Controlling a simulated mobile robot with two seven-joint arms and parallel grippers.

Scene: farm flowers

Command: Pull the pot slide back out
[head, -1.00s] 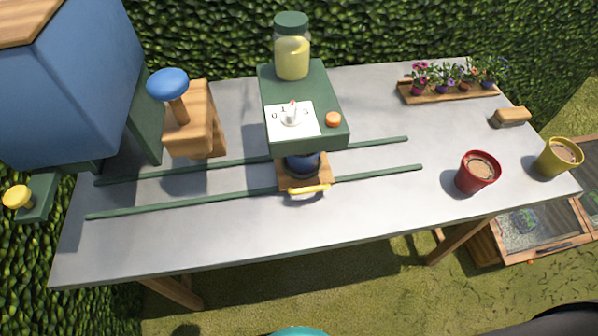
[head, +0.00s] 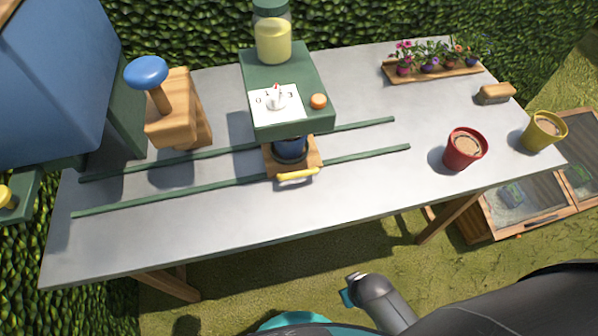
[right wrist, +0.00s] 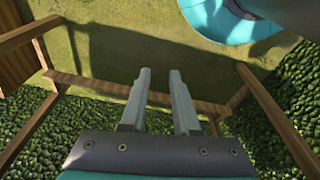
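The pot slide (head: 279,161) is a small wooden carriage on two green rails, with a yellow handle (head: 298,175) on its front edge. A dark blue pot (head: 290,149) sits on it, partly hidden under the overhanging green machine (head: 284,85). The machine has a white dial, an orange button and a jar on top. My right gripper (right wrist: 159,72) shows in the right wrist view with its two fingers apart and nothing between them, clear of the slide. In the head view my right arm is low in front of the table. My left gripper is not in view.
The rails (head: 370,155) run along the grey table (head: 230,217). A wooden stand with a blue knob (head: 146,72) is at left. A red pot (head: 464,149), yellow pot (head: 544,131), brush (head: 495,93) and flower tray (head: 430,73) are at right. The table's front edge is clear.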

